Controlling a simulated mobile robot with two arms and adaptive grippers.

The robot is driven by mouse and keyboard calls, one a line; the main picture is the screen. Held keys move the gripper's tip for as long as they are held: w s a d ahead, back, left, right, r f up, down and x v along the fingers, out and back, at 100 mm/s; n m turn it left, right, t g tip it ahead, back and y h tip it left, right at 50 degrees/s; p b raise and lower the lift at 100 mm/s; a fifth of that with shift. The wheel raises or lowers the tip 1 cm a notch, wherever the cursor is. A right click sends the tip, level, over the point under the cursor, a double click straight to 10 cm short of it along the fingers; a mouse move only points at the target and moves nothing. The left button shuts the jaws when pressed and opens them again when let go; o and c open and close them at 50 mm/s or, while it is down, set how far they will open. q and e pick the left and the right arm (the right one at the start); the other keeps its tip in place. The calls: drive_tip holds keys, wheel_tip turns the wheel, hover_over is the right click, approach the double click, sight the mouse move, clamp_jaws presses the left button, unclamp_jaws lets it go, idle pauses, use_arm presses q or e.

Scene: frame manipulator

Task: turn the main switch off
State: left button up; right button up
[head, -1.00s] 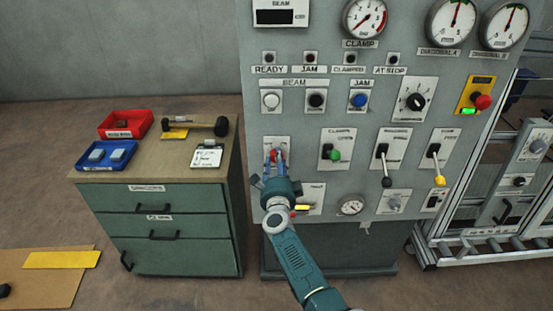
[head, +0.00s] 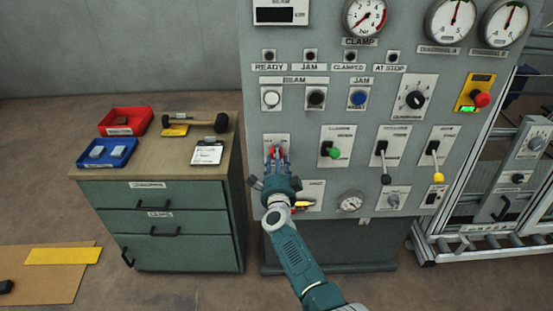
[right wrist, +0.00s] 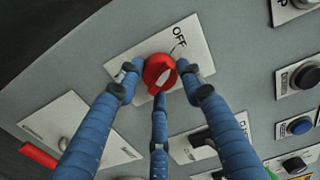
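The main switch is a red rotary knob (head: 277,150) on a pale plate at the lower left of the grey panel (head: 360,115). The right wrist view shows the red knob (right wrist: 160,72) close up, with the word OFF on its plate at the upper right. My right gripper (head: 277,158) is at the knob, and its blue fingers (right wrist: 160,82) are closed in around it from three sides. The fingertips appear to touch the knob's sides. The knob's exact pointing direction is hard to tell. My left gripper is not in view.
Right of the switch are a green-knobbed lever (head: 334,152), a black lever (head: 382,165) and a yellow-tipped lever (head: 437,165). A red emergency button (head: 482,99) sits at the upper right. A drawer cabinet (head: 160,225) with trays on top stands left.

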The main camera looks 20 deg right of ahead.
drive_tip(key=shift+o, duration=1.2)
drive_tip(key=shift+d, duration=0.15)
